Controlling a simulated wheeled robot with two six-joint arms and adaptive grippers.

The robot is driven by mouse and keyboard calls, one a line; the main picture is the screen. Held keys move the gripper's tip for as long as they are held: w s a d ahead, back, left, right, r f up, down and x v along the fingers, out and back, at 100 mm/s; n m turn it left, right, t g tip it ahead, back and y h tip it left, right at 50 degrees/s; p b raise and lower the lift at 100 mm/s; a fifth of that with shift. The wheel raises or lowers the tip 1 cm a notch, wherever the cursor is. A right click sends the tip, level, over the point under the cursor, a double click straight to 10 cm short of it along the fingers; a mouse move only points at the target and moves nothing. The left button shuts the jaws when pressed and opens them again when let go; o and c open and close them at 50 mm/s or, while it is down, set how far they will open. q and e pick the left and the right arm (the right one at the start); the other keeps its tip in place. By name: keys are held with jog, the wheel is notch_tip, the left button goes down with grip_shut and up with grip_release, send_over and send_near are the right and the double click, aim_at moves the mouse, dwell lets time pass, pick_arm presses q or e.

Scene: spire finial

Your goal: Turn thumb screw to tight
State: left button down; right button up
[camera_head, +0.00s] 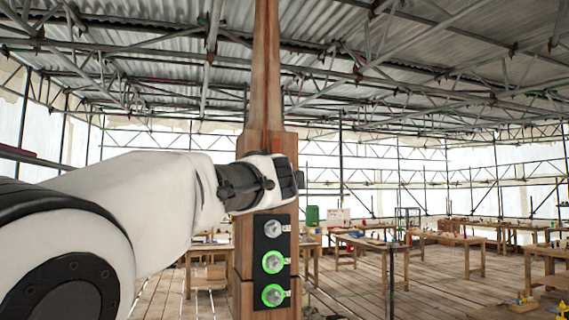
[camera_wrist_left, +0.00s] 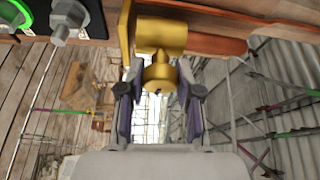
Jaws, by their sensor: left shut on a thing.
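A brass thumb screw (camera_wrist_left: 158,73) sits in a brass fitting (camera_wrist_left: 160,35) on the wooden spire post (camera_head: 264,105). My left gripper (camera_wrist_left: 160,84) is shut on the thumb screw, one dark finger on each side of it. In the head view my left gripper (camera_head: 297,181) is in front of the post, and it hides the screw. I cannot tell from these views how far the screw is turned.
Below my left gripper a black panel (camera_head: 261,250) on the post carries three grey bolts; the lower two have green rings (camera_head: 272,262). Workbenches (camera_head: 365,243) stand behind on a plank floor, under scaffolding and a corrugated roof.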

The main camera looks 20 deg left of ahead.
pick_arm(q)
jog(key=shift+r+m+g+p, duration=0.3)
jog(key=shift+r+m+p, duration=0.1)
jog(key=shift+m+p, duration=0.45)
jog(key=shift+f+m+g+p, duration=0.15)
jog(key=shift+m+g+p, duration=0.45)
jog(key=shift+m, duration=0.55)
jog(key=m+g, duration=0.1)
jog(key=m, duration=0.3)
jog(key=shift+g+y, duration=0.3)
jog(key=shift+g, duration=0.1)
jog(key=m+g+y, duration=0.1)
jog(key=m, duration=0.1)
jog(key=m+g, duration=0.1)
jog(key=m, duration=0.1)
jog(key=shift+y, duration=0.4)
pick_arm(e)
notch_tip(320, 180, up, 4)
jog(key=shift+r, duration=0.25)
pick_arm(q)
jog(key=shift+a+m, duration=0.1)
jog(key=shift+m, duration=0.3)
jog(key=c, duration=1.1)
grip_release()
jog(key=o, duration=0.3)
jog(key=shift+f, duration=0.1)
jog(key=shift+w+f, duration=0.1)
